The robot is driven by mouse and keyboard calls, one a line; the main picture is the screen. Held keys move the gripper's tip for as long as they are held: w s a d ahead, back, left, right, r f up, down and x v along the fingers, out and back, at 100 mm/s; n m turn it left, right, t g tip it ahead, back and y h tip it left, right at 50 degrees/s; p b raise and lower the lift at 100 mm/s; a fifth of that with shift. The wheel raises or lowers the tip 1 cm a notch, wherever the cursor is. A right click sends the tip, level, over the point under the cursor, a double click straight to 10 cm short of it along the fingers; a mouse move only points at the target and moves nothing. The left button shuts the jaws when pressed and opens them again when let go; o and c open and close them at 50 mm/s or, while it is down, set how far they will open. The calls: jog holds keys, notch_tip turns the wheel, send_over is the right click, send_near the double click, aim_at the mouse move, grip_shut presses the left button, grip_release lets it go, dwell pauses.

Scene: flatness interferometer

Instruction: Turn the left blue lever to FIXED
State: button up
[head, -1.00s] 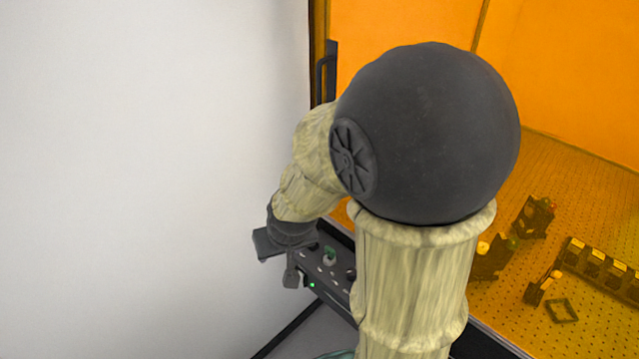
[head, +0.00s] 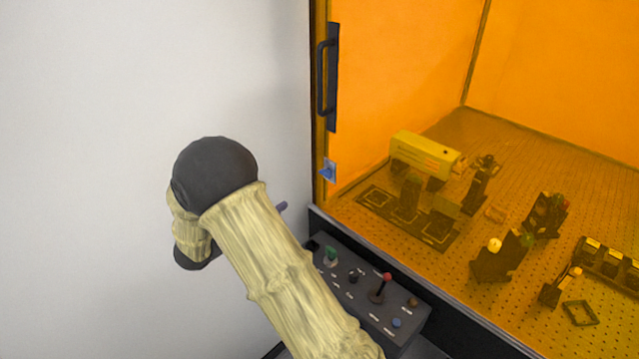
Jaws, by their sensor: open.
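A small blue lever (head: 328,170) on a pale plate sits on the left post of the orange enclosure, below the door handle. I cannot read any label or setting on it. Further left, a short blue-violet peg (head: 281,208) sticks out from behind my arm; its base is hidden, so I cannot tell whether it is a lever. My gripper does not show; my arm, bent at the left in front of the white wall, hides that area.
A dark control panel (head: 350,294) with a green knob (head: 331,255), a red-topped stick (head: 386,278) and a blue button (head: 397,323) stands before the enclosure. A black handle (head: 327,75) is on the enclosure's left post. Inside, a yellow box (head: 420,152) and optical mounts stand on a perforated board.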

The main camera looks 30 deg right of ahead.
aim_at(323, 174)
jog(key=shift+s+a+f+m+g+h, duration=0.1)
jog(key=shift+s+f+m+g+h, duration=0.1)
jog(key=shift+s+g+h, duration=0.2)
jog(key=shift+s+a+f+m+g+h, duration=0.1)
jog(key=shift+s+m+g+h, duration=0.15)
jog(key=shift+s, duration=0.2)
jog(key=p+x, duration=0.5)
jog(key=x, duration=1.1)
jog(key=shift+d+r, duration=0.1)
jog(key=shift+d, duration=0.15)
jog(key=shift+w+d, duration=0.25)
jog(key=shift+d, duration=0.25)
jog(key=c, duration=1)
